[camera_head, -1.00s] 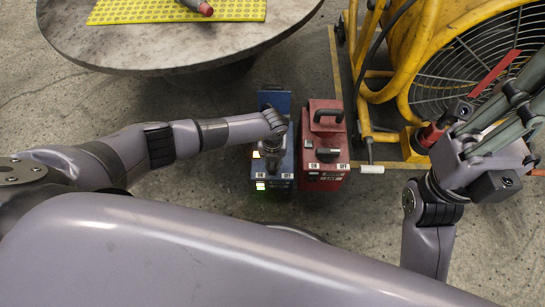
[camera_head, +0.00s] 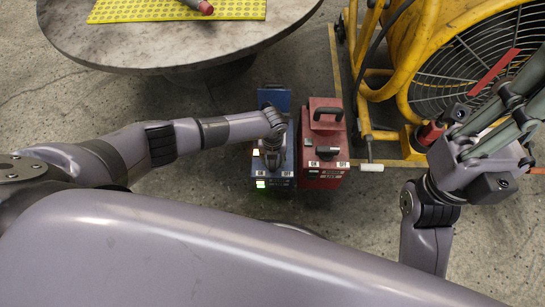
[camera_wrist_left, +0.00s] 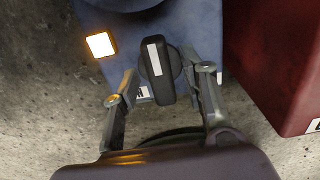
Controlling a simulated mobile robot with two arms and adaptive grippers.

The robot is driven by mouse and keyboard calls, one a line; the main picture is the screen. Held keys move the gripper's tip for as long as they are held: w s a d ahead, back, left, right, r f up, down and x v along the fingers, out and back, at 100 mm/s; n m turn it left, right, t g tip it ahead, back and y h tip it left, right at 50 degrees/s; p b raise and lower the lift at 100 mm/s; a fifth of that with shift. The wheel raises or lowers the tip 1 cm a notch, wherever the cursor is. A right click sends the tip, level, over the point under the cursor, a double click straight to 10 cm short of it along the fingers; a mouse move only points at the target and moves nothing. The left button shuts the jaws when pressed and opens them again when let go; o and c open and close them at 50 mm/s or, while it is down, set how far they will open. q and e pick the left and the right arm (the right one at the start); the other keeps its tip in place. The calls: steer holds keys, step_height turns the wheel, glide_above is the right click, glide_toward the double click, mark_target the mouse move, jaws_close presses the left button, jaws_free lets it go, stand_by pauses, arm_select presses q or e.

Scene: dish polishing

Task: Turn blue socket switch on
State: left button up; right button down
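The blue socket box (camera_head: 281,180) stands on the floor, and it also fills the middle of the left wrist view (camera_wrist_left: 200,25). Its switch is a dark knob with a white stripe (camera_wrist_left: 158,72), the stripe nearly upright and leaning slightly left. My left gripper (camera_wrist_left: 163,92) reaches down over the box with its fingers open, one on each side of the knob; a gap shows at the left finger, and the right finger is close to the knob. In the head view my left gripper (camera_head: 272,158) hides the knob. My right gripper (camera_head: 515,105) is raised at the right, its fingertips unclear.
A red box (camera_head: 320,178) with a handle and knob stands close on the right of the blue one. An orange light (camera_wrist_left: 101,44) glows on the blue box. A yellow fan (camera_head: 405,50) stands behind right, a round table (camera_head: 150,55) behind left.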

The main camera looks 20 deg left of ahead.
arm_select(q)
step_height(320, 180, up, 12)
stand_by(0.7)
stand_by(0.4)
